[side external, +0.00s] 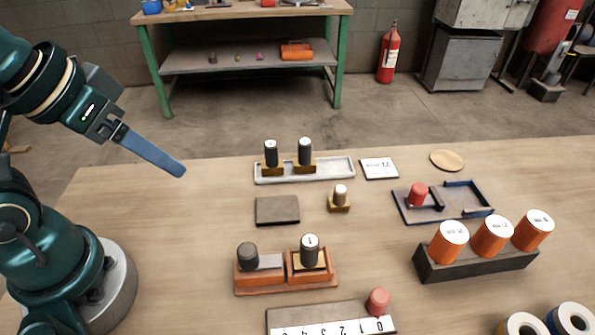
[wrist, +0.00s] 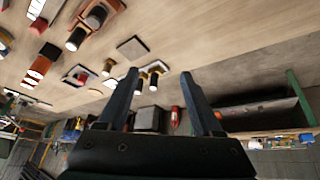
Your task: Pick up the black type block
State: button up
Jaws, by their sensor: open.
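Several black cylinders stand on the table, and I cannot tell which is the black type block. Two black cylinders with white tops, (side external: 271,156) and (side external: 305,154), stand on brass bases in a pale tray (side external: 337,173). A dark-topped cylinder (side external: 247,257) and a black one with a white top marked 1 (side external: 310,252) stand in a brown-orange holder (side external: 285,285). My gripper (side external: 180,170) is above the table's left part, left of all of them and empty. In the wrist view its blue fingers (wrist: 158,74) are spread apart; the tray's cylinders show beyond, between them.
A dark flat pad (side external: 277,210) and a small brass piece (side external: 340,199) lie mid-table. A blue tray (side external: 458,205) with a red cylinder and a black rack (side external: 478,265) with orange cylinders stand right. A numbered strip (side external: 330,322) is in front. The table's left area is clear.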

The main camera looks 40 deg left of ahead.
jog(key=w+d+r+n, duration=0.2)
jog(key=w+d+r, duration=0.1)
jog(key=w+r, duration=0.15)
jog(key=g, duration=0.5)
send_over(310, 240)
jog(key=w+a, duration=0.1)
notch_tip(310, 240, down, 9)
jog(key=f, duration=0.2)
jog(key=s+d+f+m, duration=0.1)
jog(key=shift+g, duration=0.3)
notch_tip(310, 240, down, 3)
jog(key=shift+f, duration=0.8)
grip_shut()
